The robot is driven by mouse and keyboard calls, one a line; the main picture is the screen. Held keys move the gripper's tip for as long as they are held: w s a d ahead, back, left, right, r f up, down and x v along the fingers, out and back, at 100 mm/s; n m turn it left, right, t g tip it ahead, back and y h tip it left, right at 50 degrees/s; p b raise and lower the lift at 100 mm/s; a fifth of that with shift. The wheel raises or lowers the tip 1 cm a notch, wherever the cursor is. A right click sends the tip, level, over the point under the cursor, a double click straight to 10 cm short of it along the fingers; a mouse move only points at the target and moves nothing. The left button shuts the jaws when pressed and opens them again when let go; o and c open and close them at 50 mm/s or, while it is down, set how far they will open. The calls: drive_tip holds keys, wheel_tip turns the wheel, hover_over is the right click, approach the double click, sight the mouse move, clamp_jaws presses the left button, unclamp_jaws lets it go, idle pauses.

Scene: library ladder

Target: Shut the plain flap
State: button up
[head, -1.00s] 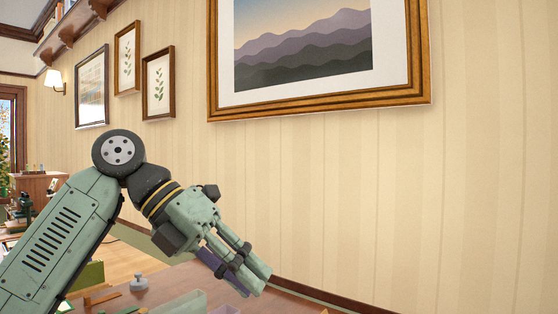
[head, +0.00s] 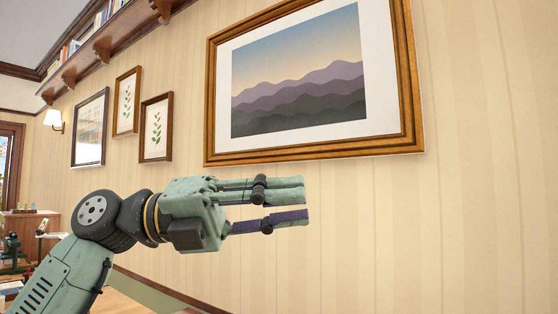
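My gripper (head: 300,205) is raised in front of the striped wall and points to the right. A gap shows between its upper and lower fingers, with nothing held in it. The purple finger pads show along the gap. No plain flap can be made out in this view. The gripper touches nothing that I can see.
A large gold-framed mountain picture (head: 300,85) hangs on the wall (head: 400,230) above and behind the gripper. Smaller framed pictures (head: 156,128) hang to its left, under a bookshelf (head: 110,40). A wooden cabinet (head: 32,225) stands far left. Open space lies right of the gripper.

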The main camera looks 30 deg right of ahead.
drive_tip(key=shift+a+r+g+h, duration=0.25)
drive_tip(key=shift+r+g+h, duration=0.1)
drive_tip(key=shift+r, duration=0.45)
drive_tip(key=shift+a+r+g+h, duration=0.3)
drive_tip(key=shift+r, duration=0.55)
drive_tip(key=shift+a+r+g+h, duration=0.25)
drive_tip(key=shift+r+g+h, duration=0.1)
drive_tip(key=shift+r, duration=0.45)
